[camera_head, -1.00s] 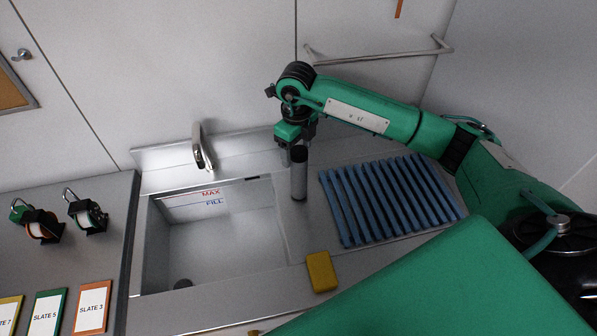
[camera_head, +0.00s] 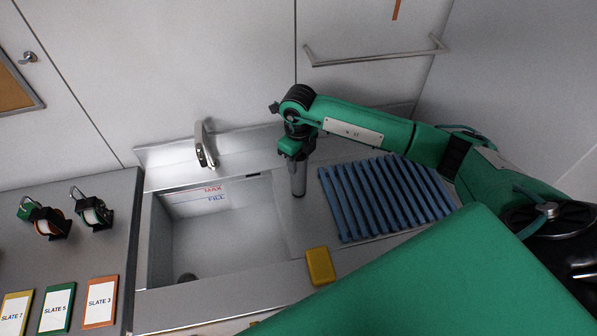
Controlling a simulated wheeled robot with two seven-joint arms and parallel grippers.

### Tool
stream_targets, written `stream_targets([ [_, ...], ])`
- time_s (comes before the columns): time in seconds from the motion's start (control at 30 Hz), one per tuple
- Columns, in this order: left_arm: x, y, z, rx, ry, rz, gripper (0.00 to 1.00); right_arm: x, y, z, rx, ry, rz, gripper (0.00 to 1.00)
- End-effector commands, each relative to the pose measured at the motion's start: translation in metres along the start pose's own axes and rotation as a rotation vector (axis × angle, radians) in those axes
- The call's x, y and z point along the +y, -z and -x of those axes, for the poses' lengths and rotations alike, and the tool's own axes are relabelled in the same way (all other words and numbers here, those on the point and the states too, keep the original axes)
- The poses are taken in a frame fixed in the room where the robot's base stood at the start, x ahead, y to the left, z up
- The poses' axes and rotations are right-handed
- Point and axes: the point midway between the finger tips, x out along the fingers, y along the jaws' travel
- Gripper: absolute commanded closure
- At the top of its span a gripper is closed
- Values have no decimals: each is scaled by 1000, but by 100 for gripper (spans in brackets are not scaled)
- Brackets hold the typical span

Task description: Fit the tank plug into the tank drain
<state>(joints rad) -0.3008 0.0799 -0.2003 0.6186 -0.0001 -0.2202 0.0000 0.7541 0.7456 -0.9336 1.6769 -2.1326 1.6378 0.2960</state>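A grey upright cylinder (camera_head: 299,181), which looks like the tank plug, stands on the steel counter just right of the tank. My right gripper (camera_head: 297,161) points down over its top, and the cylinder's upper end is hidden by the gripper. I cannot tell whether the fingers are closed on it. The tank (camera_head: 225,238) is a rectangular steel basin with MAX and FILL marks on its back wall. A dark round spot, probably the tank drain (camera_head: 187,277), shows at the basin's lower left, partly cut off by the front rim. My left gripper is not in view.
A faucet (camera_head: 204,145) rises behind the tank. A blue slatted rack (camera_head: 385,198) lies right of the cylinder. A yellow block (camera_head: 320,266) sits on the counter's front. Reels (camera_head: 94,214) and slate cards (camera_head: 100,302) are at the left.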

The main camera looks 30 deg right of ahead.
Motion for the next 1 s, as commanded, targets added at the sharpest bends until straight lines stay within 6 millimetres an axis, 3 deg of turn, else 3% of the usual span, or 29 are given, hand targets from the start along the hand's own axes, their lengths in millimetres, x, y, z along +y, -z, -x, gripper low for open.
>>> stream_targets([
  [0.1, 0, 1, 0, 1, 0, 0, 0, 0, 0, 0, 0, 0, 0, 100],
  [0.57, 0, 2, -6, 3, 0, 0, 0, -1, -1, 13, -4, 0, 0, 100],
  [0.77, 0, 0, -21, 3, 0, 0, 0, -1, -2, 49, -7, 2, 1, 100],
  [1.0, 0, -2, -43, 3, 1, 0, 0, -1, -1, 114, -9, 3, 0, 100],
])
